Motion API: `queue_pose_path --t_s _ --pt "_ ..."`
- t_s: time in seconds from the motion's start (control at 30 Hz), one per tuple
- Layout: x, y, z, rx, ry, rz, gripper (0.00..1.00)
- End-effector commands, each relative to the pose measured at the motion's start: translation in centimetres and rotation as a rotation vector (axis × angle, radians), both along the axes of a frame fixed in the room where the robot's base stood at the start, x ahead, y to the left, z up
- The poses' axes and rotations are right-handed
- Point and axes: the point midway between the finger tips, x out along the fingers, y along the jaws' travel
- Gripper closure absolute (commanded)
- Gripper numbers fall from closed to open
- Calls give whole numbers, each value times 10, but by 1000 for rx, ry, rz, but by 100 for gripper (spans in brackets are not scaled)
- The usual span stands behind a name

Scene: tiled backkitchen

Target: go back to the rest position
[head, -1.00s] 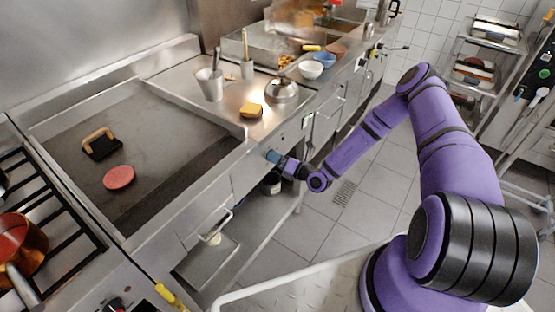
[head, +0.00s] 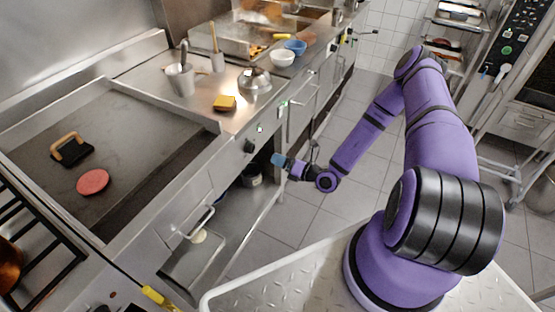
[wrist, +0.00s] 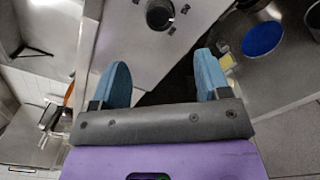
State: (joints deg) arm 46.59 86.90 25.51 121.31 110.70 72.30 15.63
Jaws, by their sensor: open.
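My gripper (head: 278,160) is at the end of my purple arm, in front of the counter's steel front and out over the aisle side. In the wrist view my gripper (wrist: 162,88) shows its two blue fingers spread wide apart with nothing between them. Beyond the fingers is a steel panel with a black knob (wrist: 160,14). The gripper looks apart from the panel, though the exact gap is hard to tell.
A griddle (head: 130,120) holds a pink patty (head: 92,182) and a black press (head: 72,150). A yellow sponge (head: 225,103), a steel dome (head: 255,82) and bowls (head: 282,57) stand along the counter. A rack (head: 462,20) stands at the right. The tiled floor (head: 305,200) is clear.

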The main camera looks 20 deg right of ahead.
Motion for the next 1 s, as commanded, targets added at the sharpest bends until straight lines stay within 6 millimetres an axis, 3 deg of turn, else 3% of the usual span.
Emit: queue_pose_path --t_s 0.47,0.57,1.0 --pt "2 1 7 -18 -18 24 31" --pt "4 2 25 -61 -63 81 31" --pt "-3 22 144 -389 -384 516 31"
